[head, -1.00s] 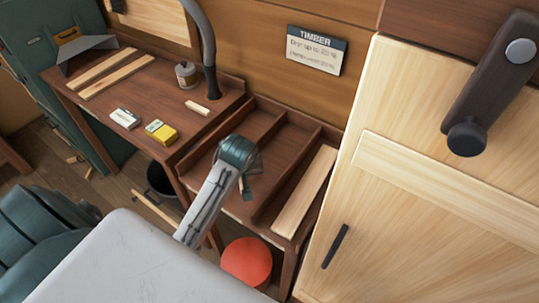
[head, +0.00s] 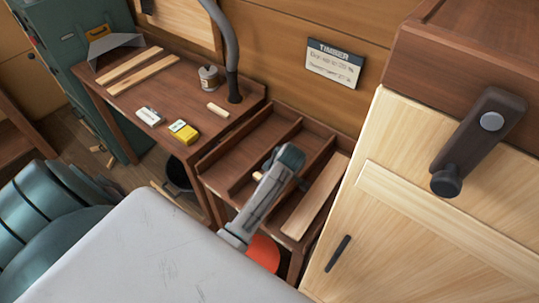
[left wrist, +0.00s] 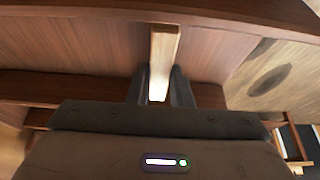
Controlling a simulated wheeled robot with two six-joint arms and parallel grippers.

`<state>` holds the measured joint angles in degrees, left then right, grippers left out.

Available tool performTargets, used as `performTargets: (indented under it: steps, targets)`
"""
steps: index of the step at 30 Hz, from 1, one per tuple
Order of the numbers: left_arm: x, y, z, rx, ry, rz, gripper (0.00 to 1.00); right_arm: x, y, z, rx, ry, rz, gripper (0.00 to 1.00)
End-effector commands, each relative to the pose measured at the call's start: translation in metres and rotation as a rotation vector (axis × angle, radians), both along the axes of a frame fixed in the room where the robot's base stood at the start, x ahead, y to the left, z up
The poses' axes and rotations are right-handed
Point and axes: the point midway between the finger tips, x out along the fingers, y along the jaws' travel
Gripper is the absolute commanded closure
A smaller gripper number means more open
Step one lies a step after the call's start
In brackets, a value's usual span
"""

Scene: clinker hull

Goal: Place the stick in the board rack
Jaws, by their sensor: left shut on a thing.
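The stick (left wrist: 163,60) is a pale, narrow wooden piece. In the left wrist view it stands out between the two dark fingers of my left gripper (left wrist: 160,88), which is shut on it. In the head view my left gripper (head: 277,176) is over the board rack, and only a pale bit of the stick (head: 258,176) shows beside it. The board rack (head: 235,160) is a low brown wooden unit with upright dividers. A pale board lies in its right compartment. I cannot tell whether the stick touches the rack. My right gripper is not in view.
A workbench (head: 168,85) at left holds two pale strips, a tin (head: 208,77), a yellow box (head: 184,132), a white box (head: 150,117) and a small wood piece. A red round thing (head: 264,254) is below the rack. A pale cabinet (head: 400,225) stands close at right.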

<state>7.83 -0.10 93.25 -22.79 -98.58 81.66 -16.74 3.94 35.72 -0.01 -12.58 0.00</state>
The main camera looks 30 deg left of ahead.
Motion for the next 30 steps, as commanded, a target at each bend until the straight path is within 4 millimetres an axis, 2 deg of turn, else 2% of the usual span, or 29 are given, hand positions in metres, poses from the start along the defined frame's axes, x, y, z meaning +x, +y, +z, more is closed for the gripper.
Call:
performTargets:
  steps: [3,6,16,17,20,30]
  targets:
    - [0.000,0.000,-0.015,0.000,0.003,-0.001,1.00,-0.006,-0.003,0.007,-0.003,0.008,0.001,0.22]
    - [0.000,0.000,-0.021,0.000,-0.001,-0.001,1.00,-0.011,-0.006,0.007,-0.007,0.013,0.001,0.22]
    - [0.000,0.000,-0.025,0.000,0.000,-0.001,1.00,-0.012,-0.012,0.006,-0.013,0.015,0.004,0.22]
    - [0.000,0.000,-0.024,0.000,0.000,-0.001,0.77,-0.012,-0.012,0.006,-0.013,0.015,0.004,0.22]
    - [0.000,0.000,-0.024,0.000,-0.001,-0.001,0.59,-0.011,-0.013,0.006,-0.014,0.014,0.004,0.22]
    - [0.001,0.000,-0.020,0.000,-0.001,-0.002,0.59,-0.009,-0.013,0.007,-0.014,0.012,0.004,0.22]
